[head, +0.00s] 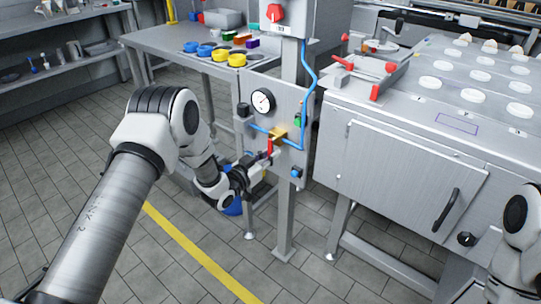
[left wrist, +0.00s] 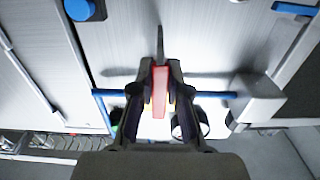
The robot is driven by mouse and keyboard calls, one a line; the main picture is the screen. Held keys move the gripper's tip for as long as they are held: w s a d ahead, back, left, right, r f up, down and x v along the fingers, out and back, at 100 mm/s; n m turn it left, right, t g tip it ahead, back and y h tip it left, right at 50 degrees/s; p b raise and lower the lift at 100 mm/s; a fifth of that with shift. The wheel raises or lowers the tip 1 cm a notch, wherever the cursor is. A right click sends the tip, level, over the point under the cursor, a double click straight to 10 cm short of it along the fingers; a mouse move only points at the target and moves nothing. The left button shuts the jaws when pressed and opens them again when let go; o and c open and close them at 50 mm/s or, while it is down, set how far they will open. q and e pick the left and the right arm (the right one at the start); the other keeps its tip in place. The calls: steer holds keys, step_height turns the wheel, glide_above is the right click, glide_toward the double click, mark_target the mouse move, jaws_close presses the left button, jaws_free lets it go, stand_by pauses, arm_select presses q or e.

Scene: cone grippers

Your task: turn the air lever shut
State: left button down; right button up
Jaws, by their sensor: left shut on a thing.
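The air lever (head: 269,147) is a red handle on a brass valve (head: 279,135), on the front of a grey upright panel (head: 286,98). It points downward from the valve in the head view. My left gripper (head: 265,160) reaches the lever from the lower left and is shut on it. In the left wrist view the red lever (left wrist: 160,92) lies between the two fingers of the gripper (left wrist: 160,80). The fingers hide parts of the lever and valve. My right gripper is out of view; only part of that arm shows at the right edge.
A round gauge (head: 263,101) sits above left of the valve. A blue air tube (head: 306,75) runs up the panel. A steel machine (head: 400,165) with a door is close on the right. Open floor lies left.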

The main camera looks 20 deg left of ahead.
arm_select(q)
steer(key=c, duration=1.1)
jaws_free()
steer(key=v, duration=1.2)
